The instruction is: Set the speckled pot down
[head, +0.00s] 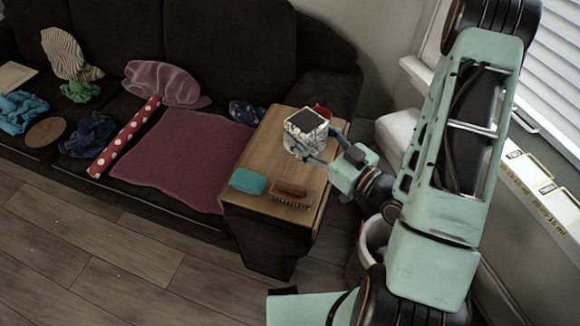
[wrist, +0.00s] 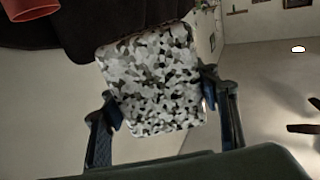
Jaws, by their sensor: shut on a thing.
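The speckled pot (head: 300,140), black, white and grey with a dark top, is at the far part of the small wooden side table (head: 262,155) in the head view. In the wrist view the pot (wrist: 155,80) fills the middle, with a finger on each side. My gripper (head: 318,145) is shut on the pot. Whether the pot's base touches the table top is hidden; I cannot tell.
On the table are a teal folded cloth (head: 248,182), a brown brush (head: 291,192) and a red pot (head: 321,111), which also shows in the wrist view (wrist: 30,8). A dark sofa (head: 215,55) with cloths stands left. A bin (head: 372,240) stands right of the table.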

